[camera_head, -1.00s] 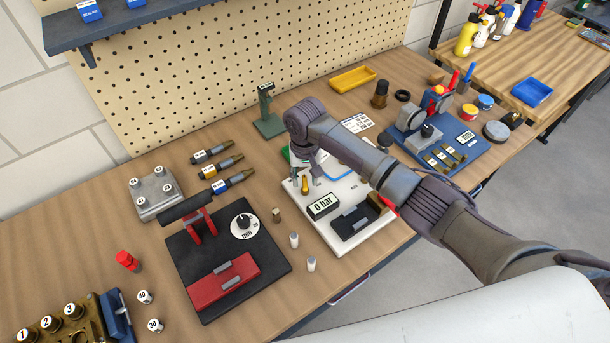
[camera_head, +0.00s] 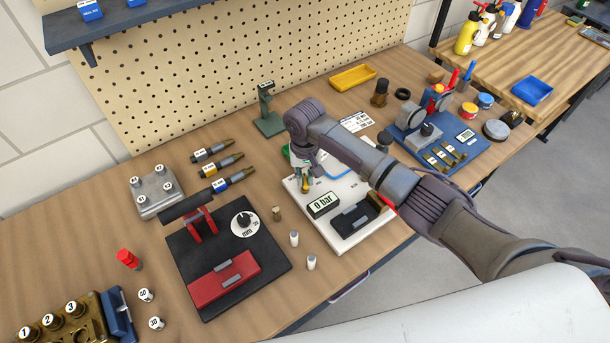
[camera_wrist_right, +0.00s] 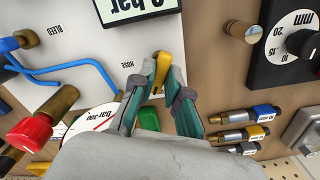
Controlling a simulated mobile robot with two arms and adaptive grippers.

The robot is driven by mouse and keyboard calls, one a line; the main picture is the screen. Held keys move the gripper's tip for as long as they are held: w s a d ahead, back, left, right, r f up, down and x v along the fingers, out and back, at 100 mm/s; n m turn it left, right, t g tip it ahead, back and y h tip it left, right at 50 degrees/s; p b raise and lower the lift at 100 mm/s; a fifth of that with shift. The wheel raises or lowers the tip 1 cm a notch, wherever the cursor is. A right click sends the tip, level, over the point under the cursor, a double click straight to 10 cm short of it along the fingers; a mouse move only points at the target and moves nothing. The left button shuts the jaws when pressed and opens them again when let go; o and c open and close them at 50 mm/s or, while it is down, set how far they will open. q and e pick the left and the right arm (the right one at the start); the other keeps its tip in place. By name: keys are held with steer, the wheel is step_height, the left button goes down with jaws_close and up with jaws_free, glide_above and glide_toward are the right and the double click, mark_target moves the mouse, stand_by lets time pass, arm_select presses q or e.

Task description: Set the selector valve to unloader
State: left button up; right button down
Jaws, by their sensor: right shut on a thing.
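The selector valve's yellow lever (camera_wrist_right: 161,70) stands on the white panel (camera_head: 366,236), between the fingertips of my right gripper (camera_wrist_right: 158,82). The gripper comes down from above and is shut on the lever. A "HOSE" label (camera_wrist_right: 128,64) is printed beside the lever in the wrist view. No "unloader" label is readable; part of the panel is hidden by the gripper. In the head view the right gripper (camera_head: 305,186) and arm cover most of the valve. My left gripper is not in view.
The "0 bar" display (camera_head: 323,205) sits close in front of the gripper. A blue hose (camera_wrist_right: 70,68), a red knob (camera_wrist_right: 30,132) and a dial gauge (camera_wrist_right: 90,122) are near it in the wrist view. A black plate with a red block (camera_head: 223,282) lies to the left.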

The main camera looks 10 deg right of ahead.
mark_target(305, 180)
steer(key=shift+r+n+p, duration=0.1)
steer(key=shift+n+p, duration=0.55)
steer(key=shift+n, duration=0.55)
steer(key=shift+n+p, duration=0.45)
steer(key=shift+n, duration=1.05)
steer(key=c, duration=1.2)
jaws_free()
steer(key=shift+o, duration=0.2)
step_height(305, 180, up, 12)
